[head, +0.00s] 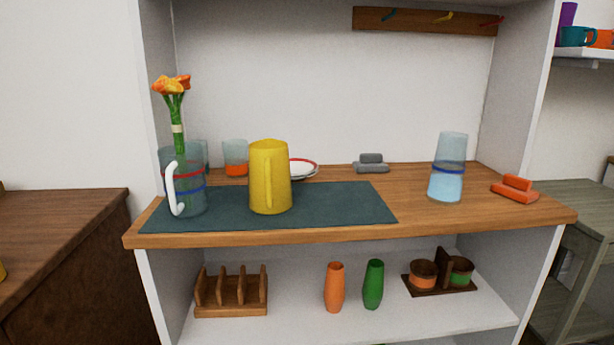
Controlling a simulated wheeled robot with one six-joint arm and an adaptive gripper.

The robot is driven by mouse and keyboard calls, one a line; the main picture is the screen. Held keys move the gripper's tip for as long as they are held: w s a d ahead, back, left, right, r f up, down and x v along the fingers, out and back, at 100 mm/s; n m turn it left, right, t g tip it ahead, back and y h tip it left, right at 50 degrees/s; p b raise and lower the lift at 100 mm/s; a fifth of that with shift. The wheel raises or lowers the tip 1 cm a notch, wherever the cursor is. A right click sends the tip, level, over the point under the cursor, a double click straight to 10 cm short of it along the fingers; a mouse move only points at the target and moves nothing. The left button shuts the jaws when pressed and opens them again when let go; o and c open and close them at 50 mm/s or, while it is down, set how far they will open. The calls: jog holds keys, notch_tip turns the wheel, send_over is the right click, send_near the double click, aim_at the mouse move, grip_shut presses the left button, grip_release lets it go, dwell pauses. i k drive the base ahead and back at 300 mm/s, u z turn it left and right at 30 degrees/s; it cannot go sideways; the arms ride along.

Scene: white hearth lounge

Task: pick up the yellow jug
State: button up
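The yellow jug (283,178) stands upright on a dark green mat (335,206) on the wooden shelf top, left of the middle in the head view. Its handle faces the camera. A white plate with a red rim stands partly hidden behind its right side. My gripper is not in view.
A clear pitcher (190,196) holding orange flowers (172,85) stands left of the jug, with an orange-bottomed glass (235,158) behind. A blue-banded glass (448,168) and an orange block (515,189) stand at right. Side walls (160,70) flank the shelf. The mat's right part is clear.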

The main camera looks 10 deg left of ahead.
aim_at(270, 192)
jog(key=z, duration=2.7)
jog(key=k, duration=2.35)
jog(key=u, duration=1.7)
jog(key=i, duration=0.5)
jog(key=u, duration=0.1)
